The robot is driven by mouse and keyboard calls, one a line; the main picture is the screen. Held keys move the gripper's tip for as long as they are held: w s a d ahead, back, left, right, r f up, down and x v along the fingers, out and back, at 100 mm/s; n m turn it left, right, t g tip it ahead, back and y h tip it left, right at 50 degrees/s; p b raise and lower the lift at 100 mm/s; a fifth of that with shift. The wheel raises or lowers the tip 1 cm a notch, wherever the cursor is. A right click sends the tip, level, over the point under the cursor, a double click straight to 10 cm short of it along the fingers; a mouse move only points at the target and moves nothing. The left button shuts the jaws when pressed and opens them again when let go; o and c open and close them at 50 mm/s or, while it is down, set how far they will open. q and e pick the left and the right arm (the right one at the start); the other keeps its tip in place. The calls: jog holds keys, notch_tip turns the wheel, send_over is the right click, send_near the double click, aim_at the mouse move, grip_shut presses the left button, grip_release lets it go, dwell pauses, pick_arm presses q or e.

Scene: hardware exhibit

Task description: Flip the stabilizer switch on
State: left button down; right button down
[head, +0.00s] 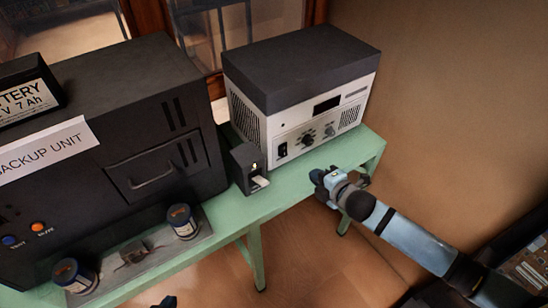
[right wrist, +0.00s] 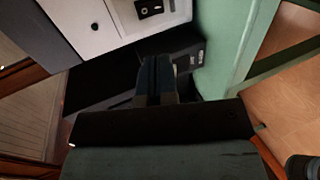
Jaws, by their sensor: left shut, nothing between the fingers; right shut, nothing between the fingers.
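The stabilizer appears to be the white box with a dark grey top (head: 300,70) at the back of the green bench. Its front panel carries a black rocker switch (head: 282,150) at the lower left, with knobs and a dark display to the right. I cannot tell the switch's position. The panel's switch also shows at the top of the right wrist view (right wrist: 148,9). My right gripper (head: 318,178) is shut and empty, in front of the panel and apart from it. My left gripper (head: 166,302) barely shows at the bottom edge, shut and empty.
A black backup unit (head: 150,150) fills the left of the bench. A small black device (head: 246,168) stands between it and the white box. Two dark cans (head: 182,221) and a small part sit on a grey tray in front. The bench (head: 370,145) is clear at right.

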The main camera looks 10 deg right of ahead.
aim_at(285, 155)
jog(key=shift+d, duration=0.1)
jog(key=p+x, duration=0.1)
jog(key=x, duration=1.3)
jog(key=shift+f+b, duration=0.25)
jog(key=shift+b, duration=0.05)
jog(key=shift+w+r+t, duration=0.15)
jog(key=shift+t, duration=0.15)
